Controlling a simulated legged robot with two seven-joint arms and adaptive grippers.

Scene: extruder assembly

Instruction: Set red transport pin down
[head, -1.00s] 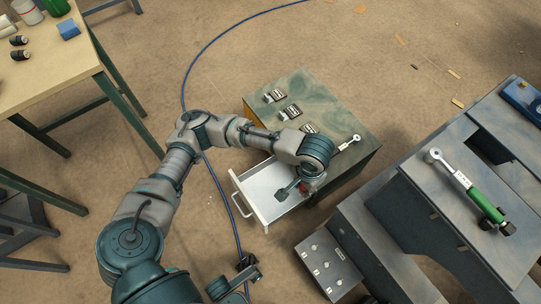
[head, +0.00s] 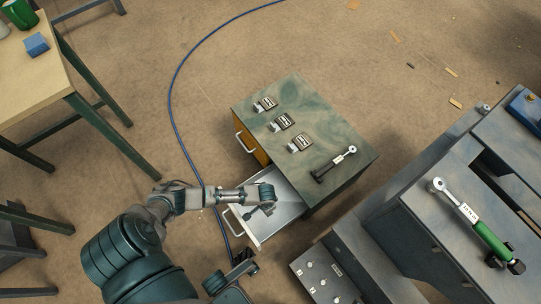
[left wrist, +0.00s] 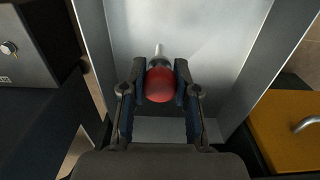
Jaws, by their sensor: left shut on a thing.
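The red transport pin (left wrist: 160,85) is a red rounded knob with a pale metal shaft. In the left wrist view my left gripper (left wrist: 160,80) is shut on it, one finger on each side. The pin is over the bare metal floor of the open drawer (left wrist: 200,30); I cannot tell whether it touches. In the head view my left gripper (head: 262,209) is at the open drawer (head: 290,204), near its front, and the pin is not clearly visible there.
The drawer cabinet (head: 325,120) has several small metal parts and a dark-handled wrench (head: 335,163) on top. A green-handled wrench (head: 470,220) lies on the grey bench at right. A wooden table (head: 35,75) stands at left. A blue cable (head: 175,115) crosses the floor.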

